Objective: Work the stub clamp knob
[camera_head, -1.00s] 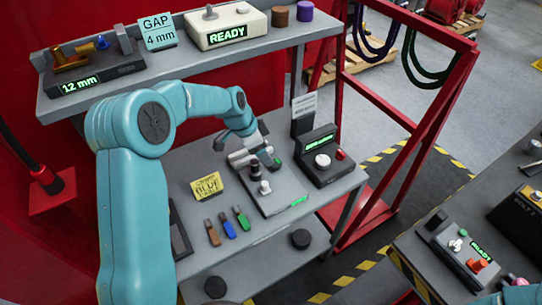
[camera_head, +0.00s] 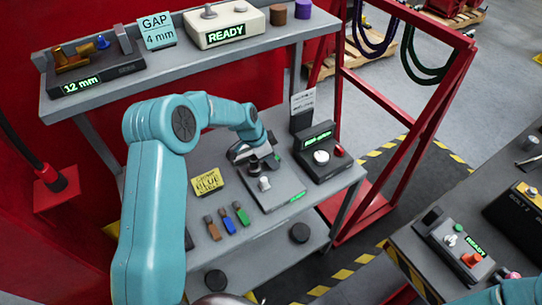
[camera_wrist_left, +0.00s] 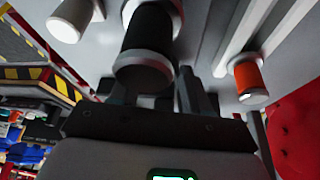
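A grey plate fixture (camera_head: 283,194) on the lower bench carries a white knob (camera_head: 264,184), a dark knob (camera_head: 254,167) and a small green part (camera_head: 277,157). Which is the stub clamp knob is not labelled legibly. My left gripper (camera_head: 252,157) is over the back of this plate, at the dark knob. In the left wrist view, a black cylinder with a grey end (camera_wrist_left: 145,70) is ahead of the fingers (camera_wrist_left: 155,100), which stand apart; contact cannot be told. A white knob (camera_wrist_left: 75,20) and an orange-red knob (camera_wrist_left: 249,78) flank it. My right gripper does not show.
A control box (camera_head: 321,160) with a green display stands right of the plate. A yellow BLUE card (camera_head: 207,182) and several coloured tabs (camera_head: 227,222) lie left. An upper shelf (camera_head: 180,72) hangs behind. A red frame (camera_head: 405,150) stands right.

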